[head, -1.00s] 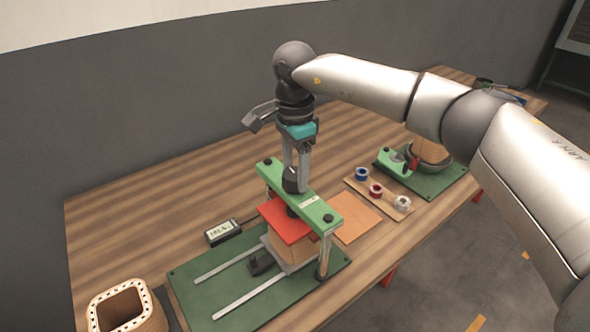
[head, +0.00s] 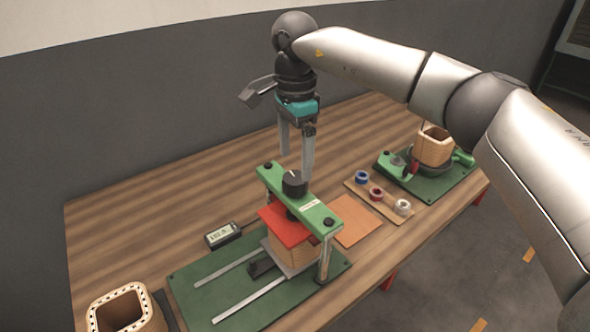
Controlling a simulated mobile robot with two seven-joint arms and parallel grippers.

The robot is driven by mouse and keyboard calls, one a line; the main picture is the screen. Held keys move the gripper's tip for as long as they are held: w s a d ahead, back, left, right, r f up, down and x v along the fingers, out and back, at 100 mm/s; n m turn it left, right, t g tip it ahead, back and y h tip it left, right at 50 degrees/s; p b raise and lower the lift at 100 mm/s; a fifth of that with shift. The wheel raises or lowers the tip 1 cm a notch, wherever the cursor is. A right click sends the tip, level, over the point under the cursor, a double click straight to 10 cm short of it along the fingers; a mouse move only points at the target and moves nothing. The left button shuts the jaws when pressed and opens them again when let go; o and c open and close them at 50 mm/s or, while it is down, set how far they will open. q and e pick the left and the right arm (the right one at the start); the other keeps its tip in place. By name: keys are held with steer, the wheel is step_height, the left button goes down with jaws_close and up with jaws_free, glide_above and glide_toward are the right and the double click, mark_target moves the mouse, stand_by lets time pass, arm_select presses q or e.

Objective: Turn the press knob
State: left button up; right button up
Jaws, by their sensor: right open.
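The black press knob (head: 294,184) stands on top of the green crossbar (head: 312,205) of the press. Below the crossbar a red plate (head: 284,228) lies over a wooden coil block (head: 290,249). My right gripper (head: 294,168) points down just behind and above the knob. Its two fingers are spread apart with nothing held between them, and the knob is fully visible in front of them. I cannot tell the exact gap between fingertips and knob. My left gripper is not in view.
The green press base (head: 200,292) carries two metal rails. A small display (head: 222,235) stands behind it. A wooden coil (head: 125,308) sits at the lower left. A rack of wire spools (head: 376,194), an orange sheet (head: 356,222) and a winding station (head: 432,150) are on the right.

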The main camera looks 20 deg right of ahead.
mark_target(295, 177)
step_height(295, 177, up, 11)
steer(key=shift+f, duration=0.2)
steer(key=shift+f, duration=0.1)
